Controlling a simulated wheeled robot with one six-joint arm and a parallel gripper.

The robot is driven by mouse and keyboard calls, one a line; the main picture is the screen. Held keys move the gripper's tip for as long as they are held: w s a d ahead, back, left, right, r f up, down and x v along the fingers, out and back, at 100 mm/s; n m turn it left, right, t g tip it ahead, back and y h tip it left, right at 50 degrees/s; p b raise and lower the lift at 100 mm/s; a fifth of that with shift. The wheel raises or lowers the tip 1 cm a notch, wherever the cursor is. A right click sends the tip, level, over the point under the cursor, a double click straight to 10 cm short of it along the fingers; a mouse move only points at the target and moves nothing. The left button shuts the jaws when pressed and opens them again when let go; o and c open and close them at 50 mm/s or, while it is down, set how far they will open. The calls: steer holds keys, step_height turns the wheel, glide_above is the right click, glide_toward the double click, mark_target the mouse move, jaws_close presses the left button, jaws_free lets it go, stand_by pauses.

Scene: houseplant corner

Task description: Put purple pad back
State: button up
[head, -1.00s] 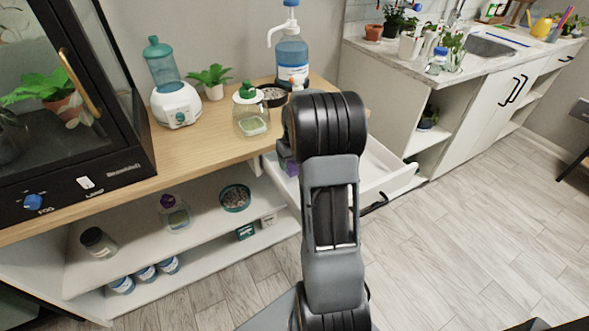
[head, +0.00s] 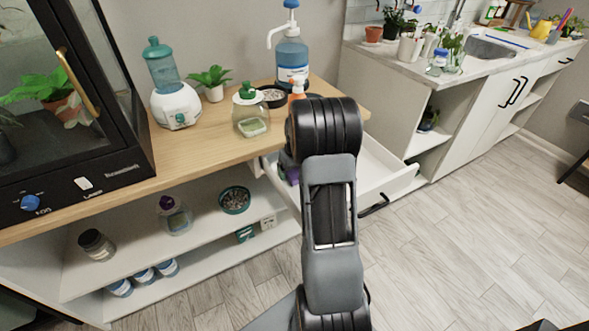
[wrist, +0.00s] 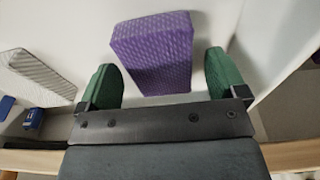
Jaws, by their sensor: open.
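The purple pad (wrist: 152,52) is a textured block lying on a white surface in the wrist view, and a small part of it shows beside my arm in the open drawer (head: 374,170) in the head view. My gripper (wrist: 163,76) is open, with one green finger to the left of the pad and one to the right. There are gaps between the fingers and the pad, and nothing is held. In the head view my arm hides the gripper and most of the pad.
A white ridged block (wrist: 38,76) lies left of the pad. Open floor (head: 470,240) is at the right.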

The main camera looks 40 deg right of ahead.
step_height(320, 180, up, 11)
steer(key=s+p, duration=0.1)
steer(key=p, duration=0.1)
steer(key=s+a+r, duration=0.3)
steer(key=a, duration=0.4)
steer(key=s+a+r, duration=0.2)
steer(key=s+a, duration=0.1)
steer(key=a, duration=0.4)
steer(key=s+a+n+t, duration=0.1)
steer(key=s+a, duration=0.7)
steer(key=s, duration=0.2)
steer(key=shift+s+a+f+n+t, duration=0.25)
steer(key=shift+a+f+n+t, duration=0.05)
steer(key=shift+a+f, duration=0.1)
